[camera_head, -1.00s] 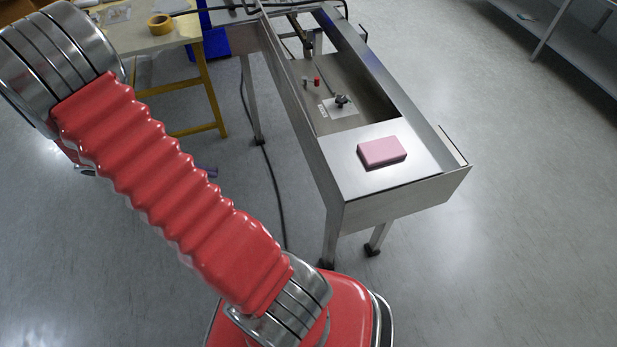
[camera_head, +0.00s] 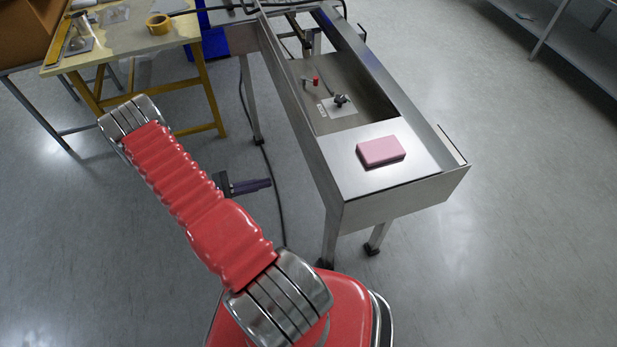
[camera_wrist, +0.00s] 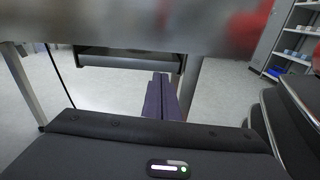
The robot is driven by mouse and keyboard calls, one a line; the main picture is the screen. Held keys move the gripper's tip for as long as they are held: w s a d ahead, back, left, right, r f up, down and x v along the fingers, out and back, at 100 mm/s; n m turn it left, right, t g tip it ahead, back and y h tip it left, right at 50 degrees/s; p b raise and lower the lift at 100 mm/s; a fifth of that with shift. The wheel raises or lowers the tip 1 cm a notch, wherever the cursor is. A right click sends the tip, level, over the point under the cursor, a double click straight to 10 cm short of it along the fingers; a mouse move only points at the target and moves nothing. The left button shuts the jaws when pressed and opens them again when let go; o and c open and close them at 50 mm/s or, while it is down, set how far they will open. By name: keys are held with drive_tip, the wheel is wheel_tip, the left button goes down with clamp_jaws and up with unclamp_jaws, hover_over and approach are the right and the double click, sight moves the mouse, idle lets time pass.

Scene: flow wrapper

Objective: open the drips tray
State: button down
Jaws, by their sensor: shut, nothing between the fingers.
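My gripper (camera_head: 266,183) shows in the head view as purple fingers beside the near end of the steel machine (camera_head: 392,205), left of its front leg. In the wrist view my gripper (camera_wrist: 161,80) is shut and empty, its two fingers side by side and pointing forward. Ahead of them, a dark wide piece with a lip (camera_wrist: 125,59) hangs below the machine's blurred steel body. It looks like the drips tray, and the fingertips overlap its lower right in the picture. I cannot tell whether they touch it. The head view does not show this tray.
A pink block (camera_head: 381,151) lies on the machine's top plate. A machine leg (camera_wrist: 192,82) stands just right of my fingers. A black cable (camera_head: 268,165) runs down to the floor. A yellow-legged table (camera_head: 120,45) stands at the back left.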

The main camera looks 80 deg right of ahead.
drive_tip(key=f, duration=0.1)
drive_tip(key=s, duration=0.1)
drive_tip(key=f, duration=0.1)
drive_tip(key=shift+s+d+f+n+h, duration=0.3)
drive_tip(key=shift+s+n, duration=0.1)
drive_tip(key=shift+s, duration=0.1)
drive_tip(key=x, duration=1.3)
drive_tip(key=shift+s+d+r, duration=0.15)
drive_tip(key=shift+s+r, duration=0.1)
drive_tip(key=shift+s, duration=0.15)
drive_tip(key=shift+d, duration=0.15)
